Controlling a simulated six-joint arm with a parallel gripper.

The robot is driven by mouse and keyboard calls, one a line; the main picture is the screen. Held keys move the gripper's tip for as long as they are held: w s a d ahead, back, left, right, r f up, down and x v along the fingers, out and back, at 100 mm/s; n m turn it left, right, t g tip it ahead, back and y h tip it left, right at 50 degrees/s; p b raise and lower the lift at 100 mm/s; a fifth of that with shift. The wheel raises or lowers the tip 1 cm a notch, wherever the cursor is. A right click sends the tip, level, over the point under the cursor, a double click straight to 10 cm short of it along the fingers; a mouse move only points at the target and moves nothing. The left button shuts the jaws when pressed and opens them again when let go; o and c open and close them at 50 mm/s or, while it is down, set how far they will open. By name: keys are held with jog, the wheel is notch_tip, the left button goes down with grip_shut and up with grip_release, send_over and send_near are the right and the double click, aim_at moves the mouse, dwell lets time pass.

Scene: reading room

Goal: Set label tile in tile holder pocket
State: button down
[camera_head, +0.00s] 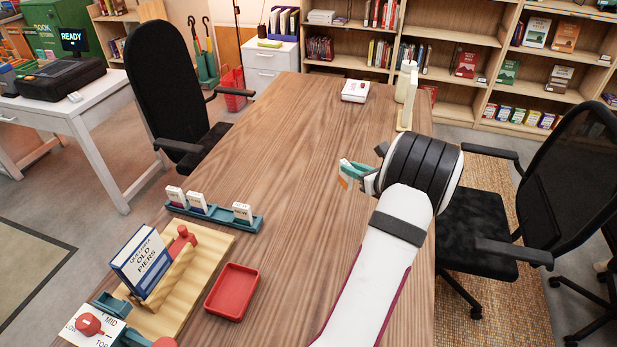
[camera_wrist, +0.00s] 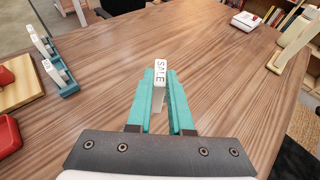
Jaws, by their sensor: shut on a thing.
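My gripper (camera_head: 352,172) is over the right half of the wooden table, right of the tile holder and apart from it. In the wrist view its teal fingers (camera_wrist: 161,100) are shut on a white label tile (camera_wrist: 160,74) reading SALE, which stands up between the fingertips. In the head view the fingers mostly hide the tile. The teal tile holder (camera_head: 221,214) lies at the table's left side with several white tiles in it: two at its left end and one toward its right end, with a gap between. Part of it shows at the left of the wrist view (camera_wrist: 69,89).
A red tray (camera_head: 233,291) and a wooden stand (camera_head: 205,262) with a blue book (camera_head: 142,262) are in front of the holder. A white box (camera_head: 355,91) and a cream lamp-like thing (camera_head: 405,95) stand at the far end. The middle of the table is clear.

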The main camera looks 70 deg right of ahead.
jog(key=w+d+f, duration=0.1)
jog(key=w+f, duration=0.2)
jog(key=w+d+f, duration=0.1)
jog(key=w+f, duration=0.3)
jog(key=w+d+f, duration=0.1)
jog(key=w+f, duration=0.2)
jog(key=shift+w+d+f, duration=0.15)
jog(key=shift+w+f, duration=0.05)
jog(key=shift+w, duration=0.15)
jog(key=shift+f, duration=0.35)
jog(key=shift+f, duration=0.2)
jog(key=c, duration=0.8)
grip_release()
